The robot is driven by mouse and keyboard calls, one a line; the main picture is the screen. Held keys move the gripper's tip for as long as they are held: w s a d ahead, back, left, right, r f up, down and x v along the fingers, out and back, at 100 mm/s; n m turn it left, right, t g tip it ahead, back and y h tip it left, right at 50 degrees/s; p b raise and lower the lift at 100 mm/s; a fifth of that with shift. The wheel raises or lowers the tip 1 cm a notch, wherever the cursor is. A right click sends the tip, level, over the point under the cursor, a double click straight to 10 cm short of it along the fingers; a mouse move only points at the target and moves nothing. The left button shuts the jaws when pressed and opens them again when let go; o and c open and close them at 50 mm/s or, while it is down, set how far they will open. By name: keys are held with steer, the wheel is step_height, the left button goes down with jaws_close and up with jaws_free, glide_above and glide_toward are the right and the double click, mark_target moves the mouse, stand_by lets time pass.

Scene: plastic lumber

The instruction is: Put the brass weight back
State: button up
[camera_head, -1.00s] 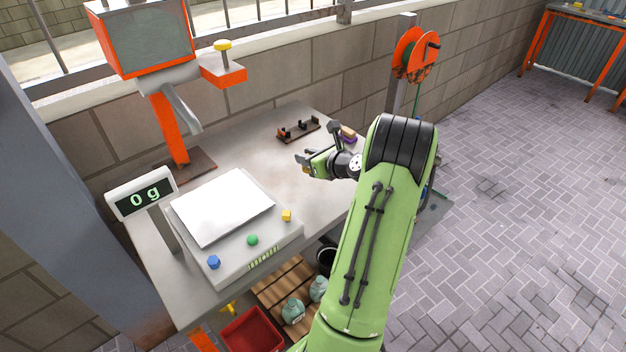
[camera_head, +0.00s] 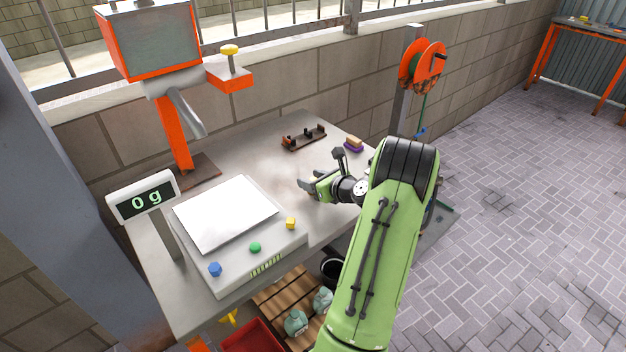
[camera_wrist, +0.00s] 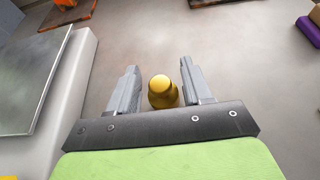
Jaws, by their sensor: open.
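The brass weight (camera_wrist: 162,93) is a round-topped, golden piece on the grey bench, seen from above in the wrist view. It is between the two fingers of my gripper (camera_wrist: 158,78), with a narrow gap on both sides. My gripper is open and not clamped on it. In the head view my gripper (camera_head: 308,187) is low over the bench, right of the scale, and the weight is mostly hidden there. A dark wooden rack (camera_head: 303,139) with dark upright parts lies at the back of the bench.
The scale's white plate (camera_head: 225,213) is left of my gripper; its display (camera_head: 146,198) reads 0 g. A sponge on a purple base (camera_head: 354,145) sits at the back right. The bench between scale and rack is clear.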

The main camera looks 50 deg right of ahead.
steer(key=shift+r, duration=0.2)
steer(key=p+v, duration=0.2)
steer(key=v, duration=1)
steer(key=w+a+r+n+g+y, duration=0.1)
steer(key=w+a+n, duration=0.2)
steer(key=a+n, duration=0.1)
steer(key=w+a+r+n+g+y, duration=0.1)
steer(key=w+a+n+y, duration=0.1)
steer(key=a, duration=0.4)
steer(key=w+a+r+n+g+y, duration=0.1)
steer(key=w+a+r+n, duration=0.1)
steer(key=a+n, duration=0.3)
steer(key=shift+w+n, duration=0.9)
steer(key=shift+n, duration=0.1)
steer(key=s+a+r+n+g, duration=0.2)
steer(key=a+n, duration=0.5)
steer(key=a, duration=0.2)
steer(key=s+a+r+n+g, duration=0.2)
steer(key=a+n, duration=0.5)
steer(key=a, duration=0.1)
steer(key=s+a+r+n, duration=0.1)
steer(key=s+a+n, duration=0.2)
steer(key=s+n, duration=0.2)
steer(key=s+a+r+n+h, duration=0.1)
steer(key=s+a+n, duration=0.1)
steer(key=s+n, duration=0.4)
steer(key=shift+s+a+r+n+g, duration=0.2)
steer(key=shift+a+r+n+g, duration=0.1)
steer(key=shift+a, duration=0.1)
